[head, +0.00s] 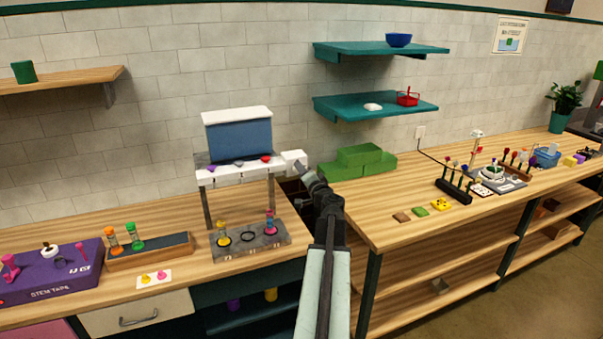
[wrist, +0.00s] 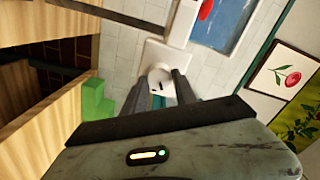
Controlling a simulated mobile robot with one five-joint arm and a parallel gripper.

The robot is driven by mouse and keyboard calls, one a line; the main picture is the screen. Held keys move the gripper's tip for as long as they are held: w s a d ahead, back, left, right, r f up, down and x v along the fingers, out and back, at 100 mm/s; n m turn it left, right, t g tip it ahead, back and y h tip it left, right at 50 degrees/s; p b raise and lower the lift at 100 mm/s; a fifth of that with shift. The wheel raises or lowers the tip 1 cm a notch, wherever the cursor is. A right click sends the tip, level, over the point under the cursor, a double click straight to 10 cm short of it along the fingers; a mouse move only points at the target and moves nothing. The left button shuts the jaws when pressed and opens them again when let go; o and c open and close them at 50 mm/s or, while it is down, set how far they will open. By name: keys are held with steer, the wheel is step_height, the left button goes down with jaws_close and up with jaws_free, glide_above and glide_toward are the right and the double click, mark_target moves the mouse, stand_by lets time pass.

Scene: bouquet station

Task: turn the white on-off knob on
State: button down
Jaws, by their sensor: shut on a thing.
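The white on-off knob (wrist: 157,76) shows in the wrist view as a round white piece with a dark mark, on a white housing. My gripper (wrist: 160,86) has its two dark fingers on either side of it, shut on it. In the head view the white housing (head: 292,157) sits at the right end of the grey stand with the blue-grey tank (head: 240,139). My gripper (head: 303,172) reaches up to it from the right. The knob itself is not clear in the head view, and its turn position cannot be told.
Green blocks (head: 360,160) lie on the right bench behind my arm. Pink and yellow stoppered vials stand in the grey base (head: 251,240) below the tank. A purple box (head: 50,272) is at far left. Teal shelves (head: 375,107) hang above the right bench.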

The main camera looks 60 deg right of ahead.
steer(key=m, duration=0.5)
steer(key=shift+m, duration=0.4)
stand_by(0.4)
steer(key=c, duration=1)
jaws_free()
steer(key=shift+w+f, duration=0.1)
steer(key=v, duration=0.8)
steer(key=shift+w, duration=0.1)
